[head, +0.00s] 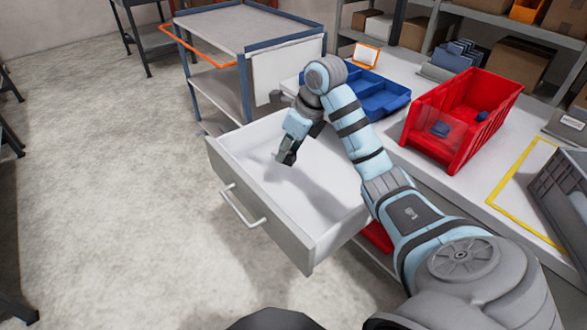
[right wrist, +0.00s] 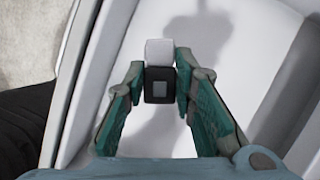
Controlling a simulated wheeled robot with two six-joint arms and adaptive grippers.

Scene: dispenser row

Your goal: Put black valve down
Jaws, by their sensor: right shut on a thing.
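My right gripper (head: 287,157) is over the open white drawer (head: 240,148), inside its outline in the head view. In the right wrist view the right gripper (right wrist: 160,85) is shut on a small black valve (right wrist: 159,90) with a pale grey or white top part. The drawer's white floor lies below it in the right wrist view, with a shadow on it. The valve seems held above the floor; the exact gap cannot be told. In the head view the valve is a small dark shape at the fingertips. My left gripper is not in view.
The drawer has a front handle (head: 242,206). On the bench stand a blue divided tray (head: 385,100), a red bin (head: 440,150) with blue pieces, and a grey crate (head: 562,190). A cart (head: 240,30) stands behind. The drawer floor around the gripper looks clear.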

